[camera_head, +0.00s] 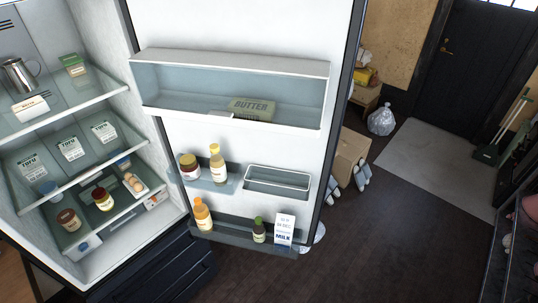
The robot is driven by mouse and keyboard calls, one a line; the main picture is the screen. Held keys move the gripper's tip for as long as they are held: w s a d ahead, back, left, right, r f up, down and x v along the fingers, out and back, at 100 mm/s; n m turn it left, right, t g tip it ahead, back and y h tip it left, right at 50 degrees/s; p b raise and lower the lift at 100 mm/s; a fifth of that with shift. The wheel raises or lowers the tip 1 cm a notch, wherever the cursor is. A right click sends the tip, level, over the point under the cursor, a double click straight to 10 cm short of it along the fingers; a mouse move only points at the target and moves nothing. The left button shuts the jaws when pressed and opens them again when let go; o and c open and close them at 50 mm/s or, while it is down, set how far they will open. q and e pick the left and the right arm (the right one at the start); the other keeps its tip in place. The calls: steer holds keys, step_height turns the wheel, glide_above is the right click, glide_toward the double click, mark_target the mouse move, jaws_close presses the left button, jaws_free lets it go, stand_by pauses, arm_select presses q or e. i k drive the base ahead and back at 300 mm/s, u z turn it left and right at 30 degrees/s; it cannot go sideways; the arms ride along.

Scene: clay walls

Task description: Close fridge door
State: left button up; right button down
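The fridge (92,250) stands at the left with its inside in view. Its door (240,30) is wide open, swung out to the right, with its inner face toward me. The door's upper bin (180,70) holds a butter pack (251,108). Lower bins hold a jar (189,166), a sauce bottle (217,165), an orange-capped bottle (202,214), a small green-capped bottle (259,230) and a milk carton (285,229). The door's outer face is hidden. Neither of my grippers is in view.
Fridge shelves hold a metal jug (18,75), tofu packs (70,148), jars and eggs (134,183). Right of the door are a cardboard box (350,153), small grey-white objects (362,173) and a plastic bag (381,119). Dark floor (410,240) is clear at the lower right.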

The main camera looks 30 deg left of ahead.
mark_target(318, 40)
steer(key=z, duration=0.75)
steer(key=i, duration=4.15)
steer(key=u, duration=4.75)
steer(key=i, duration=1.65)
